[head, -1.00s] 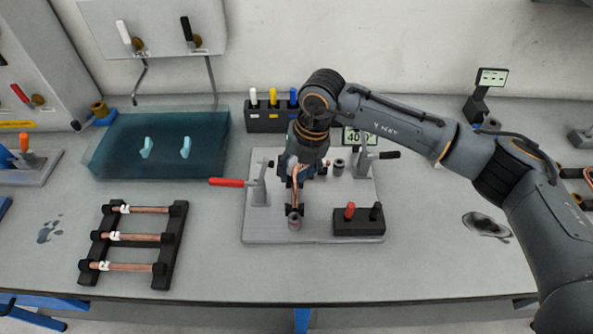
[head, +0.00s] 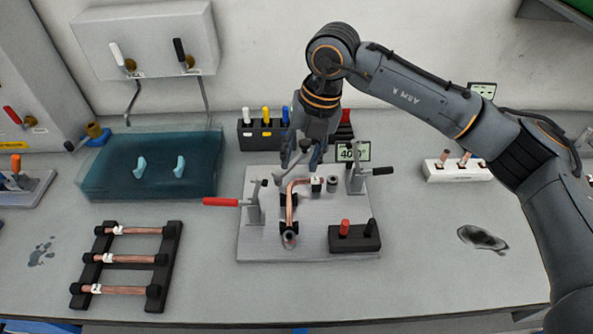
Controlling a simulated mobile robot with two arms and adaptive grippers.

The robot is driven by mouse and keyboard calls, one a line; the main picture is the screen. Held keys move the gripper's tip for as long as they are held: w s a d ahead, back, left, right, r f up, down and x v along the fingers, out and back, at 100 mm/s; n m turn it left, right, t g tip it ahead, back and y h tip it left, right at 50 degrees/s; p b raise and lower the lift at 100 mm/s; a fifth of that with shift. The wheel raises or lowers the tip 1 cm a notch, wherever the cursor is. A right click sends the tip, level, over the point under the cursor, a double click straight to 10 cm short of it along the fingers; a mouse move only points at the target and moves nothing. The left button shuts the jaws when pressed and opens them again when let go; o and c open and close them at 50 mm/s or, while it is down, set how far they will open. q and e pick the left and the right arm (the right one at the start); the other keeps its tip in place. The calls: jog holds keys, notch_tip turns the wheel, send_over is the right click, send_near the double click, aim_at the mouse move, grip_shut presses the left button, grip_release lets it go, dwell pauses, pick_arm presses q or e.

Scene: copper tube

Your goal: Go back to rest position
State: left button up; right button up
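My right gripper (head: 302,158) hangs above the grey fixture plate (head: 262,238) in the head view. Its fingers point down and stand apart, with nothing seen between them. A bent copper tube (head: 289,205) with a white tag lies in the fixture below and in front of the fingers, apart from them as far as I can see. My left gripper is not in view.
A black rack (head: 166,255) holds several straight copper tubes at left. A teal basin (head: 205,178) stands behind it. A red-handled clamp (head: 222,202), a black-handled clamp (head: 378,171), a small display (head: 361,152) and a white block (head: 440,170) stand nearby. The front bench is mostly clear.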

jog(key=shift+d+r, duration=0.15)
jog(key=shift+r, duration=0.3)
jog(key=shift+r, duration=0.1)
